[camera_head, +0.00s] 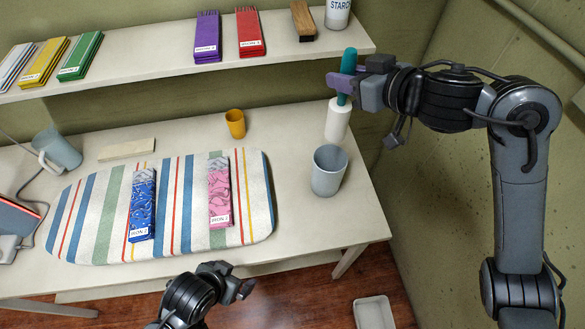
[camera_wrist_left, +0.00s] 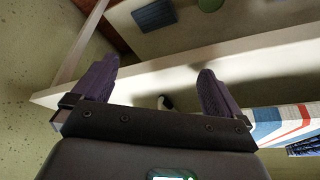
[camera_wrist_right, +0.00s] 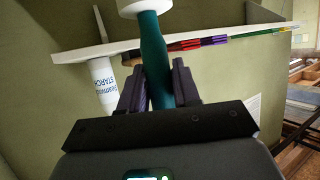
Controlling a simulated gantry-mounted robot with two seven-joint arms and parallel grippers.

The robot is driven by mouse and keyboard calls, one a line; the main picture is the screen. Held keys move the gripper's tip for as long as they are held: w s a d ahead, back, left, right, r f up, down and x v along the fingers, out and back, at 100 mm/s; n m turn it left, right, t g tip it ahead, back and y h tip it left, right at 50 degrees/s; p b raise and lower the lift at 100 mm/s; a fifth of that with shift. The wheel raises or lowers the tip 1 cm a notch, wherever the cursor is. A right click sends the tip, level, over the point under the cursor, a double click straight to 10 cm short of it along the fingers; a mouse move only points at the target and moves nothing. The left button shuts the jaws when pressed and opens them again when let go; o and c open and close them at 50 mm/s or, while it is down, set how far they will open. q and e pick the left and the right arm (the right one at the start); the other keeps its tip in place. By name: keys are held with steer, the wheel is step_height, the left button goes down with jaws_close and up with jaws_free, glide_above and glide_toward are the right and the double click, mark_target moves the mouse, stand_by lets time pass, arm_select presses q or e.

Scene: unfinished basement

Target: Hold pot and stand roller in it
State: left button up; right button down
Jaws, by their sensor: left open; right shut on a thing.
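The roller has a teal handle (camera_head: 348,62) and a white cylinder (camera_head: 337,120) that points down. My right gripper (camera_head: 346,83) is shut on the teal handle, which also shows between its fingers in the right wrist view (camera_wrist_right: 155,60). The grey pot (camera_head: 329,172) stands upright on the table's right part, its top open. The roller is held behind the pot in the head view, apart from it. My left gripper (camera_head: 242,279) is open and empty near the table's front edge, left of and in front of the pot. Its spread fingers show in the left wrist view (camera_wrist_left: 155,92).
A striped ironing pad (camera_head: 90,215) with blue (camera_head: 142,205) and pink (camera_head: 219,193) packs covers the table's middle. An orange cup (camera_head: 235,124) stands behind it. A shelf (camera_head: 150,72) with several packs and a starch can (camera_head: 338,13) runs above. A white tray (camera_head: 374,313) lies on the floor.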

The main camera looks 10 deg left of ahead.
arm_select(q)
steer(key=w+d+r+m+t+h, duration=0.25)
steer(key=w+d+r, duration=0.25)
steer(key=d, duration=0.5)
steer(key=n+t+h, duration=0.2)
steer(key=n+h, duration=0.6)
steer(key=n, duration=2.3)
glide_toward(313, 177)
steer(key=d, duration=0.1)
steer(key=shift+g+y, duration=0.25)
steer(key=x, duration=1.1)
steer(key=shift+w+d+r, duration=0.1)
steer(key=shift+w+r, duration=0.1)
steer(key=shift+w, duration=0.05)
steer(key=shift+w+d+f, duration=0.1)
steer(key=shift+c, duration=0.5)
